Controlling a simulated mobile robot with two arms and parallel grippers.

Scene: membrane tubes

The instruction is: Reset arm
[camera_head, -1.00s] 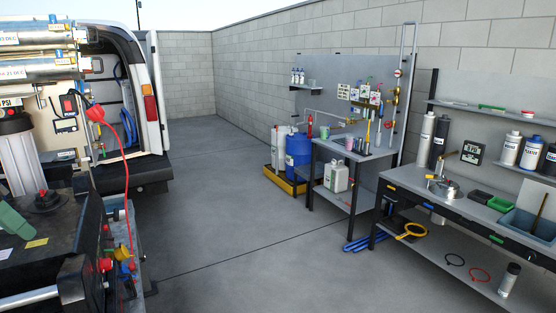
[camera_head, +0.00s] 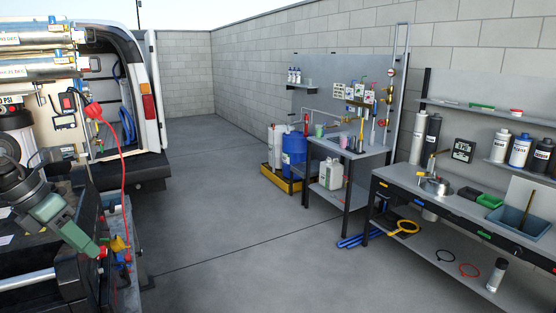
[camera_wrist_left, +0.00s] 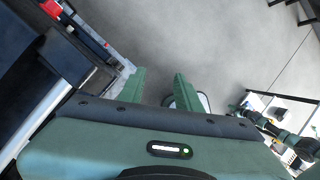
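My left gripper (camera_head: 100,249) comes in from the left in the head view, green with a dark wrist. It hangs over the black and grey work surface beside the van, close to the red and yellow fittings at its edge. In the left wrist view its two green fingers (camera_wrist_left: 160,88) stand apart with a gap between them, and I see nothing held. A pale round thing shows behind the right finger, too unclear to name. My right gripper does not show in the head view.
The van (camera_head: 150,90) stands open behind the work surface, and a red hose (camera_head: 122,165) hangs beside it. The bench (camera_head: 405,182) at right carries a blue bin (camera_head: 512,222). A blue drum (camera_head: 293,152) stands at the back. The floor (camera_head: 230,235) between is clear.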

